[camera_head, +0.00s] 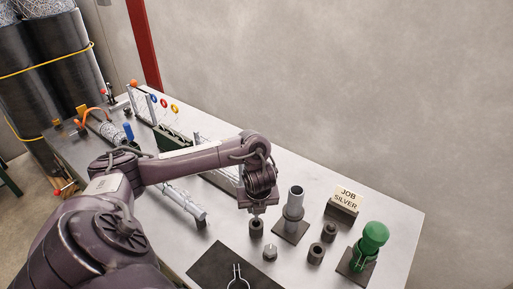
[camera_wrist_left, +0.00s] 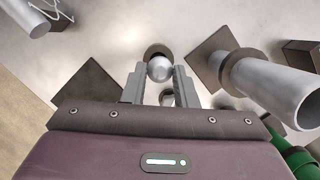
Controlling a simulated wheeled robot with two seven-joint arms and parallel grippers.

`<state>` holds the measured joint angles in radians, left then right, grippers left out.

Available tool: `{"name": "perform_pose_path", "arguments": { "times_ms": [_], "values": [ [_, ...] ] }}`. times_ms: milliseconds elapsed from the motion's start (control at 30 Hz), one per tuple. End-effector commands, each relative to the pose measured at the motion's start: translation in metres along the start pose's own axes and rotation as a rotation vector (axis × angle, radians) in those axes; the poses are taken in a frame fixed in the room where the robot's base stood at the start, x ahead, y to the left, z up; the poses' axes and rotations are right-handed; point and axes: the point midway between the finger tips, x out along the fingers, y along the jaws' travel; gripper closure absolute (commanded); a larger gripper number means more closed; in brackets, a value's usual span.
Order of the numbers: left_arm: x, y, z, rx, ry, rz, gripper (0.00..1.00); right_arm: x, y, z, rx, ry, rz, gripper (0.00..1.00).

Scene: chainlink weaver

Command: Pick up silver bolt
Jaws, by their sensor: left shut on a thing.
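My left gripper (camera_head: 257,205) points down over the worktable, directly above a short dark cylindrical holder (camera_head: 256,229). In the left wrist view, the fingers (camera_wrist_left: 159,80) are closed on a rounded silver bolt head (camera_wrist_left: 159,68). A dark ring, the holder's rim (camera_wrist_left: 157,49), shows just behind the bolt. I cannot tell whether the bolt's shank is still inside the holder. My right gripper is not in view.
A small silver piece (camera_head: 270,252) stands close by. A grey post on a plate (camera_head: 294,212), dark cylinders (camera_head: 316,253), a green capped post (camera_head: 372,240) and a JOB SILVER sign (camera_head: 345,199) stand to the right. A dark mat (camera_head: 215,266) lies in front.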

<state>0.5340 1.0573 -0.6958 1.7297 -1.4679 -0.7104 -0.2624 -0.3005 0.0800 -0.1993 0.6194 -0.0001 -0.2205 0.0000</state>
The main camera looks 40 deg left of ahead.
Motion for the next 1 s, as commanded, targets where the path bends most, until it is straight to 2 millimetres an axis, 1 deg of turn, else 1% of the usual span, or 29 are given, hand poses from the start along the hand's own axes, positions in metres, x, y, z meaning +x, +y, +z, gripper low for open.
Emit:
{"name": "perform_pose_path", "arguments": {
  "times_ms": [33, 200, 233, 267, 500, 1000],
  "values": [
    [-0.022, -0.001, 0.009, 0.002, -0.007, -0.001, 0.98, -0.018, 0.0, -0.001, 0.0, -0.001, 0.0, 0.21],
    [-0.066, 0.0, 0.021, 0.0, -0.006, -0.002, 0.98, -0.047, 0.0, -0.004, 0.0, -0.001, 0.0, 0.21],
    [-0.062, -0.001, 0.019, 0.002, -0.005, -0.002, 0.98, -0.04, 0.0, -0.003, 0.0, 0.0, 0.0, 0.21],
    [-0.062, -0.002, 0.019, 0.004, -0.006, -0.003, 0.98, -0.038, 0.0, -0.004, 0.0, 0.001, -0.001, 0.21],
    [-0.084, -0.001, 0.025, 0.0, -0.004, -0.003, 0.98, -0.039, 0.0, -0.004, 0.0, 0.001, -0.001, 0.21],
    [-0.121, -0.002, 0.034, 0.002, -0.003, -0.004, 0.98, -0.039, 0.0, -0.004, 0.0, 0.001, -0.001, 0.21]
  ]
}}
